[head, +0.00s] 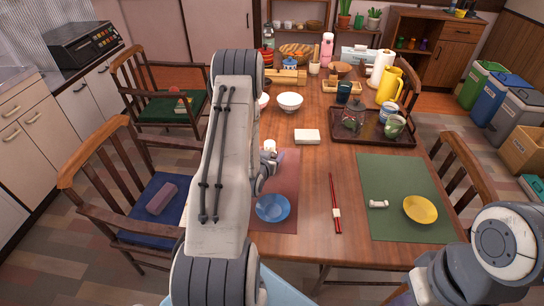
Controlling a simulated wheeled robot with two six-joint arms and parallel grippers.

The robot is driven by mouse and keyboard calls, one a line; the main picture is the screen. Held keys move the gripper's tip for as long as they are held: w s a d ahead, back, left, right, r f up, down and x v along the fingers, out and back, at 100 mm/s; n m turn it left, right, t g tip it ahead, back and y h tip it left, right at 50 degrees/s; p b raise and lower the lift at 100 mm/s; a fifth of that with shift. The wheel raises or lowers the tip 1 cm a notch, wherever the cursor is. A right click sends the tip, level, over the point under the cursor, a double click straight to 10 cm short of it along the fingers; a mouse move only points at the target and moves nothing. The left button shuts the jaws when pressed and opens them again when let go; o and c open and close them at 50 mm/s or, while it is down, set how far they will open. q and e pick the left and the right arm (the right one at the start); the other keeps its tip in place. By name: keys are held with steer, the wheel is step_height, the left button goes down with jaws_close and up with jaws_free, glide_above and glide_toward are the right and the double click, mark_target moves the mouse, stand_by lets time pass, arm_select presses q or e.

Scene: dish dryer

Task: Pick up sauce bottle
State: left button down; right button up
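I cannot make out a sauce bottle for certain. A small whitish item (270,146) stands on the table just beyond my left gripper and may be it, but it is too small to tell. My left arm fills the left middle of the head view and hides part of the table. Only part of my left gripper (267,170) shows at the arm's right side, low over the brown placemat (287,180). Its fingers are too hidden to tell open from shut. My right arm shows at the lower right; its gripper is out of view.
A blue bowl (272,208), chopsticks (335,190) and a green placemat (385,175) with a yellow bowl (420,209) lie near. A tray (345,137) bears a teapot and cups. A yellow pitcher (389,86) and pink bottle (327,48) stand farther back.

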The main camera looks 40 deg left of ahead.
mark_target(273, 147)
arm_select(q)
steer(key=shift+r, duration=1.45)
steer(key=shift+d+r, duration=0.1)
steer(key=shift+r, duration=0.2)
steer(key=w+d+r, duration=0.3)
steer(key=d+r, duration=0.3)
steer(key=d, duration=0.4)
steer(key=shift+d+r, duration=0.3)
steer(key=shift+d, duration=0.1)
steer(key=shift+w+d, duration=0.1)
steer(key=shift+w, duration=0.05)
